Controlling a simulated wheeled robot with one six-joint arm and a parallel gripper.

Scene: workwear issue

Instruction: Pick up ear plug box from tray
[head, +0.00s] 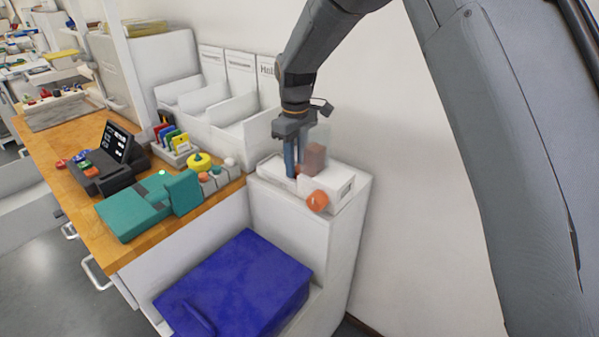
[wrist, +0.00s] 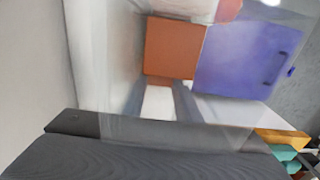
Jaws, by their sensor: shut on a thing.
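The ear plug box (head: 314,157) appears as a see-through box with an orange-brown block in its lower part, over the white tray (head: 346,188) at the end of the counter. My gripper (head: 292,172) points down at its left side, shut on it. In the wrist view the orange block (wrist: 172,48) shows just beyond the finger ends, with a clear pane crossing the fingers. Whether the box touches the tray is hard to tell.
An orange round piece (head: 317,201) sits at the tray's front. White bins (head: 240,110) stand behind left. A blue folded item (head: 240,285) lies below. The wooden counter at left holds a teal case (head: 135,212), a yellow disc (head: 199,161) and a dark terminal (head: 104,170).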

